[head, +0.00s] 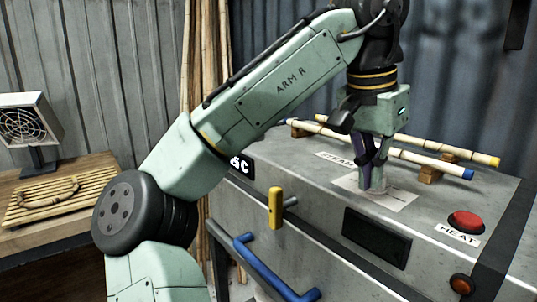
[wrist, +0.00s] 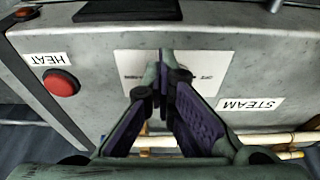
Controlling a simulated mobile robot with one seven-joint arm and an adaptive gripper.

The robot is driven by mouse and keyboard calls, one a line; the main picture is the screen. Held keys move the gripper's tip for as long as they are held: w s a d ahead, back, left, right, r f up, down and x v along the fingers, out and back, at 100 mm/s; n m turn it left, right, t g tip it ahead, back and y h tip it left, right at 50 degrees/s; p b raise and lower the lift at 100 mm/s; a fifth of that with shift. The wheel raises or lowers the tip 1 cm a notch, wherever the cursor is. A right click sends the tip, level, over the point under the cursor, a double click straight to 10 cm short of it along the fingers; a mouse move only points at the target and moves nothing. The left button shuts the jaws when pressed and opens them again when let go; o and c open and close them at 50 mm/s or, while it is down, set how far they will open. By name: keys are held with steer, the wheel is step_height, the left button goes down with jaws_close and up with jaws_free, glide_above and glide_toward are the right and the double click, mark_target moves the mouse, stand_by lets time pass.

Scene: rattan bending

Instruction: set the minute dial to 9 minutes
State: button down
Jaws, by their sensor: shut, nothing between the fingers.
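A pale dial plate (head: 400,200) lies on top of the grey steam box (head: 295,170), and it also shows in the wrist view (wrist: 138,62). My gripper (head: 376,186) points down over the middle of this plate, with its fingers together and nothing seen between them. In the wrist view my gripper (wrist: 162,65) covers the plate's centre. The minute dial itself is hidden behind the fingers, so its setting cannot be read. I cannot tell whether the fingertips touch it. Small print shows on the plate but is too blurred to read.
A red HEAT button (head: 466,221) is right of the plate. Rattan poles (head: 430,160) lie on wooden blocks behind it. The box front has a dark panel (head: 377,238), a yellow-handled lever (head: 275,207), a blue handle (head: 270,272) and an orange button (head: 461,284). A fan (head: 22,122) stands left.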

steer(key=shift+w+a+f+p, duration=0.1)
steer(key=shift+w+a+p, duration=0.05)
steer(key=shift+p, duration=0.4)
steer(key=shift+w+a+f, duration=0.1)
steer(key=shift+w+a, duration=0.7)
steer(key=shift+w, duration=0.35)
steer(key=shift+a, duration=0.35)
step_height(320, 180, up, 6)
stand_by(0.7)
